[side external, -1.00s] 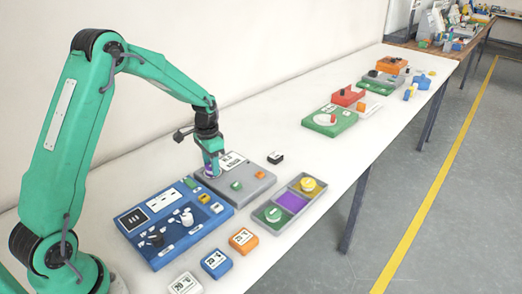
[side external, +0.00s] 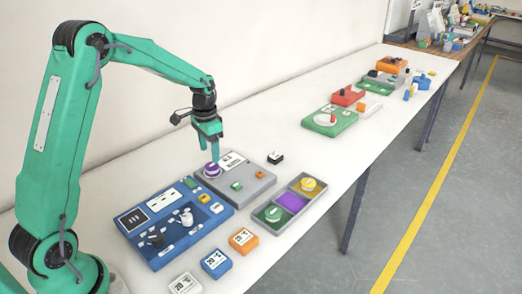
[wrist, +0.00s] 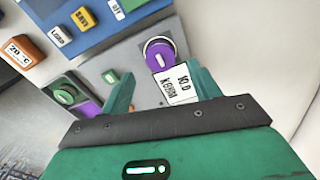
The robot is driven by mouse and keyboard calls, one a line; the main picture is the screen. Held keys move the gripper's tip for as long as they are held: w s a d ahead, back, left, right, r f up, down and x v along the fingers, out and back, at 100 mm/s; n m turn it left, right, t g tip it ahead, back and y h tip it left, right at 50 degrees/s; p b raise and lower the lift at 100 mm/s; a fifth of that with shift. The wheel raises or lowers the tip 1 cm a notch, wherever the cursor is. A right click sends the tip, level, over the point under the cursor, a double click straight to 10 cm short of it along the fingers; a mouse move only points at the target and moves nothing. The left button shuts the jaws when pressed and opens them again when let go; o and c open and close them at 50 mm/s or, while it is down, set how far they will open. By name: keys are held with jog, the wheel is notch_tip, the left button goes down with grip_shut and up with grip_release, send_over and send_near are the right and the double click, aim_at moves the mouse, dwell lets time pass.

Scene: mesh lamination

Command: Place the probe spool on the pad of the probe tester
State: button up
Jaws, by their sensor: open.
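The purple spool (side external: 212,169) sits upright at the back left corner of the grey probe tester (side external: 245,197), where the pad appears to be. The pad itself is hidden under the spool. In the wrist view the spool (wrist: 159,53) shows its purple body and a pale bar across its top, beside the white display label. My gripper (side external: 211,146) is above the spool and apart from it. Its two green fingers (wrist: 162,80) are spread and empty.
A three-part tray (side external: 289,215) stands in front, with a green spool, an empty purple compartment and a yellow spool. A blue panel (side external: 163,217) is left of the tester. Orange, blue and white blocks lie in front. A small black block (side external: 275,157) lies behind right.

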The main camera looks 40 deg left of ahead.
aim_at(211, 167)
notch_tip(211, 167, up, 7)
dwell(0.3)
jog(key=shift+f, duration=0.1)
dwell(0.4)
jog(key=s+d+r+t, duration=0.3)
jog(key=s+d+r, duration=0.5)
jog(key=s+r, duration=0.15)
jog(key=s+d+n+t, duration=0.1)
jog(key=s+d, duration=0.1)
jog(key=s, duration=0.5)
jog(key=s+d+n+t, duration=0.1)
jog(key=s+d, duration=0.2)
jog(key=s, duration=0.4)
jog(key=shift+s+f+t, duration=0.3)
jog(key=shift+s+f, duration=0.05)
jog(key=shift+f, duration=0.1)
jog(key=shift+d, duration=0.1)
